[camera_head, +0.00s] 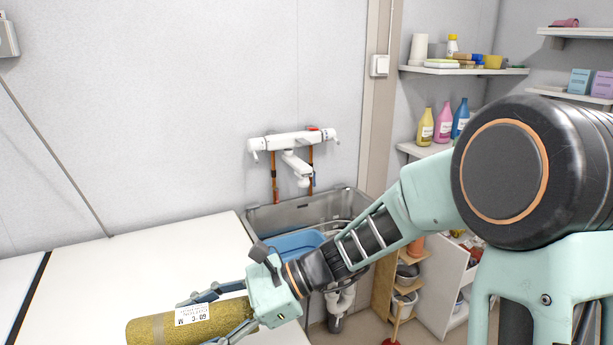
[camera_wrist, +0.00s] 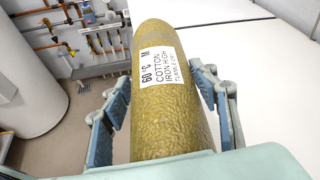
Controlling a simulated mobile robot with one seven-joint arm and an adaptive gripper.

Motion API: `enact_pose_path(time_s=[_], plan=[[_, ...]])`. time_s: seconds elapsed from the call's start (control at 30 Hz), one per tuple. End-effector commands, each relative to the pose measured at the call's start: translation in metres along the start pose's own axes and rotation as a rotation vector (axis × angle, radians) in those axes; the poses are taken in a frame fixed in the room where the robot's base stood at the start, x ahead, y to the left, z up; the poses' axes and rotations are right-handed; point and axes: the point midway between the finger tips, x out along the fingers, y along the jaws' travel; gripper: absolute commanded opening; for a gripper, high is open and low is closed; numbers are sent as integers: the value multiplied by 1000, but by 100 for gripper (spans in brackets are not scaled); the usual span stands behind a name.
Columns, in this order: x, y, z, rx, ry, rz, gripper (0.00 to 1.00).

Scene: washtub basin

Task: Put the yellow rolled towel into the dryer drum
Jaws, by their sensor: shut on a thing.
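The yellow rolled towel (camera_head: 165,328) is at the bottom left of the head view, with a white printed label on it. It fills the middle of the wrist view (camera_wrist: 172,120), pointing away from my wrist. My gripper (camera_head: 212,314) is shut on the towel, one finger on each side of it. The fingers also show in the wrist view (camera_wrist: 165,95). The towel is over or beside the white worktop (camera_head: 150,262); I cannot tell its height. The dryer drum is not visible in either view.
A metal sink (camera_head: 290,212) with a blue tub (camera_head: 293,243) and a white tap (camera_head: 293,143) stands right of the worktop. Shelves with bottles (camera_head: 443,122) are at the right. The wrist view shows a white tank (camera_wrist: 30,75) and pipes (camera_wrist: 85,28) at the left.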

Motion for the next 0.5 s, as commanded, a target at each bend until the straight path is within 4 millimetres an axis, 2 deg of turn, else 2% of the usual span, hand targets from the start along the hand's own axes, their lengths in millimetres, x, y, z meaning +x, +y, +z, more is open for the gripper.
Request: enact_pose_path(time_s=[0.03,0.2,0.33,0.5], plan=[[-18,-10,-14,24,9,-54,27],[-80,-33,-59,95,40,-228,27],[-130,-41,-93,147,68,-360,27],[-197,-41,-136,215,109,-530,27]])
